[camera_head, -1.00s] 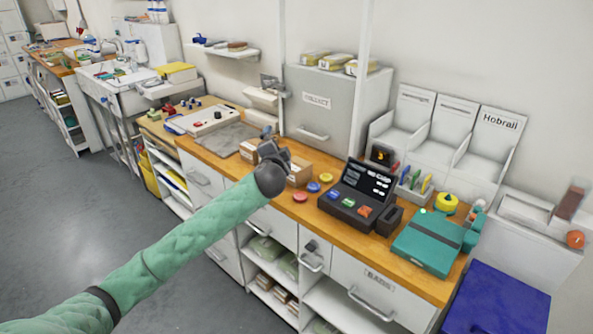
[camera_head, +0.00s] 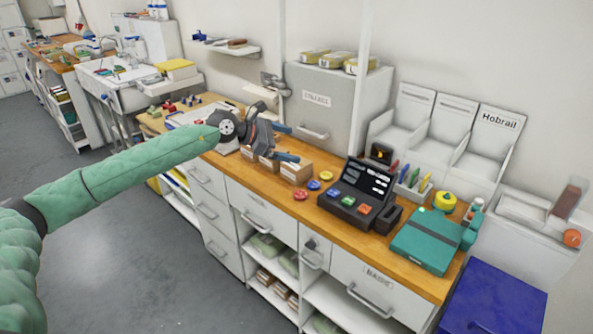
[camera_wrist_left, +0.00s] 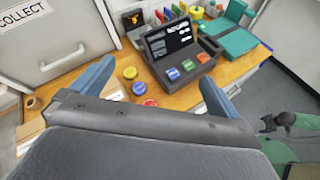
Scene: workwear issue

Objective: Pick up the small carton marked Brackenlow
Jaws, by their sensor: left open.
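Small brown cartons stand on the wooden counter behind and below my left gripper (camera_head: 287,143). The clearest carton (camera_head: 296,173) is just right of the gripper; another (camera_head: 268,164) is partly hidden by it. Their markings are too small to read, so I cannot tell which is Brackenlow. My left gripper is open and empty above the cartons, its blue fingers apart. In the left wrist view a carton (camera_wrist_left: 31,130) shows at the lower left, outside the fingers. A dark shape with green sleeve at the right there seems to be my right arm.
Coloured buttons (camera_head: 313,186) and a dark terminal (camera_head: 357,189) stand right of the cartons, then a teal case (camera_head: 424,243). A grey cabinet (camera_head: 337,109) rises behind the cartons. The floor (camera_head: 115,260) in front is clear.

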